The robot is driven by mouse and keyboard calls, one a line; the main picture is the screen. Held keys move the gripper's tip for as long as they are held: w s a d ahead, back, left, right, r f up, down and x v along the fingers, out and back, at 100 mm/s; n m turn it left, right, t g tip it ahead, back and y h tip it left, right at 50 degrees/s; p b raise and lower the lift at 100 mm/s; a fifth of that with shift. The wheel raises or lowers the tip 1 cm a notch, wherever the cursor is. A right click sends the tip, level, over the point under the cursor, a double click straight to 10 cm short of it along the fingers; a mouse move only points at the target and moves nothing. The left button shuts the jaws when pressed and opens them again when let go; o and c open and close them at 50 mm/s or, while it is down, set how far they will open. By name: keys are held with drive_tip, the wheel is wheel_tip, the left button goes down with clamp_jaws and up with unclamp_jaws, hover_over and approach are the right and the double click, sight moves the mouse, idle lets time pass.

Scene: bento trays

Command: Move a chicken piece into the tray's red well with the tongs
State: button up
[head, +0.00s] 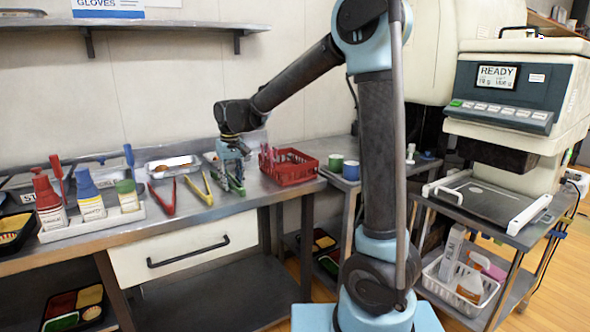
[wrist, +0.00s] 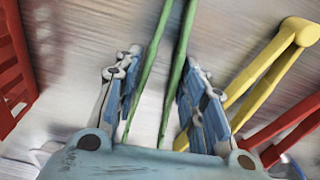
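My gripper (head: 231,158) is low over the steel counter, pointing down at the green tongs (head: 238,186). In the wrist view my gripper (wrist: 162,68) is open, with the green tongs (wrist: 145,75) between its two fingers and a gap on both sides. The yellow tongs (head: 199,189) and red tongs (head: 168,200) lie to the left in the head view. A metal pan (head: 172,167) stands behind them; I cannot tell whether it holds chicken. A dark tray (head: 12,236) with coloured wells is cut off at the left edge. No chicken piece is clearly visible.
A red basket (head: 291,167) stands close right of my gripper. Sauce bottles with red (head: 49,200), blue (head: 88,194) and green (head: 127,194) tops stand in a white rack at left. More coloured trays (head: 75,305) are on the lower shelf.

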idle(0.3)
wheel_tip(320, 180, up, 12)
idle(1.2)
drive_tip(key=shift+f, duration=0.1)
